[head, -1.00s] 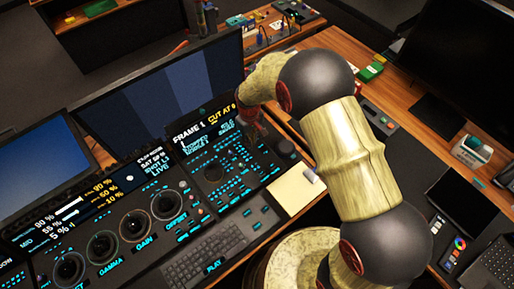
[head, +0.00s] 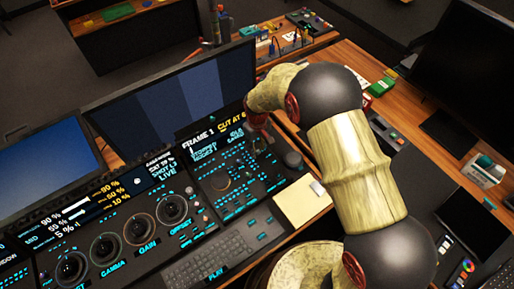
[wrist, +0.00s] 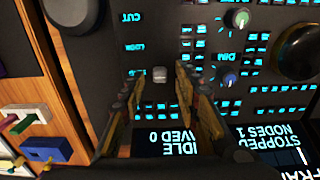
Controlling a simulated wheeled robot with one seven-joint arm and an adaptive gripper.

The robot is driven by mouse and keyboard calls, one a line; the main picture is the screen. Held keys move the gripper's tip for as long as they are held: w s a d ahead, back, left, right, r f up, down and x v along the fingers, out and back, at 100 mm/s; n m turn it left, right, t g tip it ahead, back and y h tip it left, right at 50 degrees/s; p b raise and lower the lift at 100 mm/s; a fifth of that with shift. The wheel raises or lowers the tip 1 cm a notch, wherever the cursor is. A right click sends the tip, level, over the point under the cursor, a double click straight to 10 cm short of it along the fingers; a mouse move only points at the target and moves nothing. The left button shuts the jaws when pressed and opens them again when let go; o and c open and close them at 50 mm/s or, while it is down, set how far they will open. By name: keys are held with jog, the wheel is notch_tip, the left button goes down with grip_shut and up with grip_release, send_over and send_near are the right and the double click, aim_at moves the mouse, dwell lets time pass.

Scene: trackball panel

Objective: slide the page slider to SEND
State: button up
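A small light-grey cap (wrist: 160,74), likely the page slider's knob, stands on the dark panel in the wrist view. Lit labels run to its left, including one that reads CUT; I cannot read SEND. My gripper (wrist: 158,70) is open, with one fingertip on each side of the cap and visible gaps between. I cannot tell how deep the fingertips reach. In the head view my gripper (head: 257,143) is small, over the right part of the control panel (head: 222,204), and the cap cannot be made out there.
A round green-topped knob (wrist: 238,18) and a blue-topped knob (wrist: 229,80) stand right of my gripper in the wrist view. A large dark ball (wrist: 295,55) is farther right. A monitor (head: 170,95) stands behind the panel. A beige notepad (head: 303,201) lies at its right edge.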

aim_at(260, 161)
notch_tip(260, 161, up, 12)
dwell(0.6)
dwell(0.5)
jog(key=s+d+r+m+t, duration=0.2)
jog(key=s+d+r+m, duration=0.1)
jog(key=s+d+r, duration=0.6)
jog(key=s+d+r+m+t, duration=0.3)
jog(key=s+d+r, duration=0.6)
jog(key=s+r, duration=0.7)
jog(key=shift+s+d+m+t, duration=0.2)
jog(key=shift+s+m+t, duration=0.15)
jog(key=shift+s, duration=0.25)
jog(key=shift+a, duration=0.1)
